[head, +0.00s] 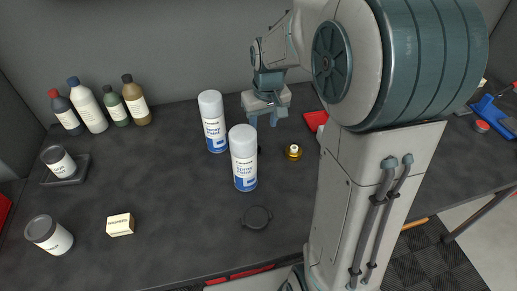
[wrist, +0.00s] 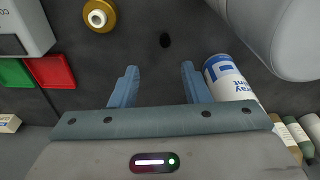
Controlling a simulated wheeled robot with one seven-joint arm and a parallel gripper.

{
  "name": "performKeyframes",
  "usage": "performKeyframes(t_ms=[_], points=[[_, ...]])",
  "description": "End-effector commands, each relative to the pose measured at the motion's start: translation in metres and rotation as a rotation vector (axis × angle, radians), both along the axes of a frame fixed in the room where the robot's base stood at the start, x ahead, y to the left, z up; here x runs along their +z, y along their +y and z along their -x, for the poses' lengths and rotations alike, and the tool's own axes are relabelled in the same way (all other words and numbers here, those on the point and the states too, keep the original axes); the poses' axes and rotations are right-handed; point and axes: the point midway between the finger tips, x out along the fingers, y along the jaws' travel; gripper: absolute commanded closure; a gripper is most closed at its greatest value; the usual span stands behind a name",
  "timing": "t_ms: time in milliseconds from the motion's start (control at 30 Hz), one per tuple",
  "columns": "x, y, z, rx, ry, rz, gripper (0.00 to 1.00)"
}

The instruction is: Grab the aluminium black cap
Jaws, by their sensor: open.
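A small black cap-like piece (wrist: 165,40) lies on the dark bench in the wrist view, beyond the fingertips and roughly in line with the gap between them. In the head view a small dark spot (head: 259,150) beside the front spray can seems to be the same piece, partly hidden. A larger flat black round piece (head: 257,217) lies nearer the bench front; I cannot tell its material. My gripper (head: 264,120) is open and empty above the bench, behind the front can; its blue fingers (wrist: 158,78) point down, apart from the black piece.
Two white spray cans, one front (head: 243,160) and one rear (head: 213,122), stand close left of my gripper. A brass-coloured ring with a white centre (head: 294,152) lies to the right. Bottles (head: 135,100), jars (head: 48,235) and a small box (head: 120,225) stand left. The front middle is mostly clear.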

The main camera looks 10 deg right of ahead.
Motion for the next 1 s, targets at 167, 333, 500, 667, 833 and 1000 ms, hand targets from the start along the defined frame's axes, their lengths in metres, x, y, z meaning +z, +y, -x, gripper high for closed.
performKeyframes(t_ms=[167, 333, 500, 667, 833, 1000], points=[[-0.035, 0.003, -0.005, 0.003, 0.005, 0.000, 0.58], [-0.052, 0.002, -0.007, 0.001, 0.002, 0.000, 0.58], [-0.062, 0.004, -0.009, -0.001, 0.004, 0.000, 0.58], [-0.084, 0.008, -0.011, -0.002, 0.005, -0.001, 0.58], [-0.101, 0.008, -0.014, -0.003, 0.001, 0.000, 0.58], [-0.105, 0.008, -0.015, -0.003, 0.000, 0.000, 0.58]])
